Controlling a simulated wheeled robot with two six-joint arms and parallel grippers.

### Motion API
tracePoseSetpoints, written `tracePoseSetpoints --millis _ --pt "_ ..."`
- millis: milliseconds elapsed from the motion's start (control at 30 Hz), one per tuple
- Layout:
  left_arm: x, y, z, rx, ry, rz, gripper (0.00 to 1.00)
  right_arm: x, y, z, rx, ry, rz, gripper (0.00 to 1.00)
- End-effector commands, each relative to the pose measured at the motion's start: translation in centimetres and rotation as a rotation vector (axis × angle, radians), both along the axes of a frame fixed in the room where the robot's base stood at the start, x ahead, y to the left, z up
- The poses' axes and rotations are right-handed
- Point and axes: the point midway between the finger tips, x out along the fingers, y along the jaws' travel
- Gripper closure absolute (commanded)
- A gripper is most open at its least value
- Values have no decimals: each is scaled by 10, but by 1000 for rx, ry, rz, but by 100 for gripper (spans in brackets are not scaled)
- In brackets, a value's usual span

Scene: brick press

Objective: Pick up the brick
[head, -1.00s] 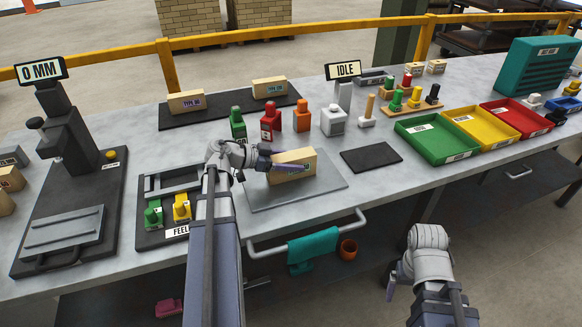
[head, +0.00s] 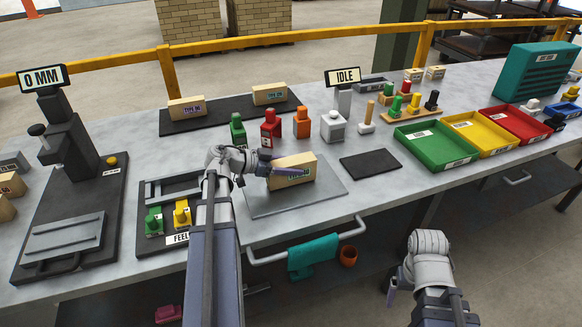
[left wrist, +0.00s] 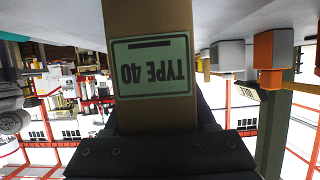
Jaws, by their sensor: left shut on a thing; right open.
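The brick (head: 292,173) is a tan block with a green label, on or just above the grey plate (head: 322,194) at the middle of the bench. My left gripper (head: 270,166) is shut on it from its left side. In the left wrist view the brick (left wrist: 160,110) fills the space at the jaws, and its label reads TYPE 40 upside down. Whether the brick touches the plate is hard to tell. My right gripper (head: 393,284) is open and empty, low in front of the bench at the right.
Two more tan bricks (head: 187,108) (head: 269,93) lie on a dark mat behind. Green, red and orange bottles and a sign reading IDLE (head: 342,77) stand behind the plate. Colored trays (head: 430,141) are at the right, a press (head: 70,150) at the left. A bench rail (head: 305,240) runs in front.

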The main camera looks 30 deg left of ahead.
Motion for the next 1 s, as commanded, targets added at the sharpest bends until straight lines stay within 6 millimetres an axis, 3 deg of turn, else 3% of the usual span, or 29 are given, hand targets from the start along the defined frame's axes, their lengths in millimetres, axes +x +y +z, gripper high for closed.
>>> tracePoseSetpoints --millis 600,1000 --pt "1 0 86 -1 -2 0 93 0 0 86 0 0 0 11" --pt "1 0 94 -1 -1 0 93 0 0 93 0 0 0 11"
